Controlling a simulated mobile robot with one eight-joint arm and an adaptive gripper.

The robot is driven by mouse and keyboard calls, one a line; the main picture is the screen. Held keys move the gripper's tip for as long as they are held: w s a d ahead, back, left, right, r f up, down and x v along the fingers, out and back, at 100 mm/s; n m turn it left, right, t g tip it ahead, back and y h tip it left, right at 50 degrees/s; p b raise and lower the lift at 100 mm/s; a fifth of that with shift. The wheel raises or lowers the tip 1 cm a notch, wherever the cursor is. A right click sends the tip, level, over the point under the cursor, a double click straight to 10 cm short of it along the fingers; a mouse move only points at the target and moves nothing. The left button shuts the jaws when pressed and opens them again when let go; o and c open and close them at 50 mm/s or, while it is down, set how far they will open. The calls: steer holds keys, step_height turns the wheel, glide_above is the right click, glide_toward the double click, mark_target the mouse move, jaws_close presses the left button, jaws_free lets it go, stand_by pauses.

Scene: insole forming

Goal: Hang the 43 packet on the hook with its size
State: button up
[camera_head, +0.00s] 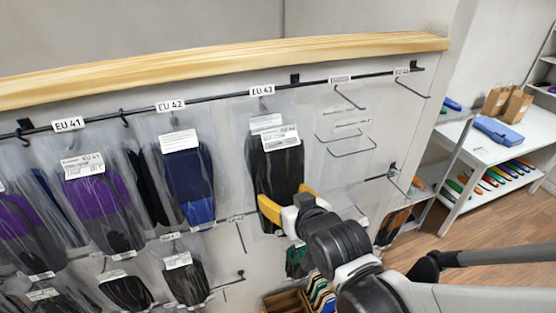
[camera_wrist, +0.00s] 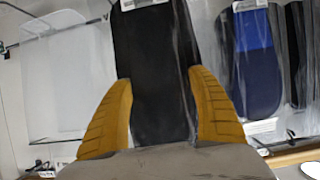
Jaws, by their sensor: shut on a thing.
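The packet with black insoles (camera_head: 276,172) is in front of the rail under the EU 43 sign (camera_head: 262,90). It stands upright with a white label near its top; the label print is too small to read surely. A second white label (camera_head: 265,122) shows just behind and above it, below the EU 43 hook. Whether the held packet is on the hook I cannot tell. In the wrist view the fingers (camera_wrist: 160,115) lie on both sides of the black packet (camera_wrist: 152,60).
Packets with purple insoles (camera_head: 95,200) hang under EU 41 (camera_head: 68,124), and blue ones (camera_head: 188,185) under EU 42 (camera_head: 170,106). Bare wire hooks (camera_head: 348,98) stick out right of EU 43. A lower rail holds more packets (camera_head: 186,278). A white side table (camera_head: 490,150) stands right.

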steer(key=r+b+x, duration=0.1)
steer(key=b+x, duration=0.1)
steer(key=x, duration=0.4)
steer(key=shift+w, duration=0.55)
steer(key=shift+a+r, duration=0.1)
steer(key=shift+a, duration=0.05)
stand_by(0.4)
steer(key=shift+b, duration=0.45)
steer(key=o, duration=1.3)
steer(key=shift+o, duration=0.2)
steer(key=v, duration=1.2)
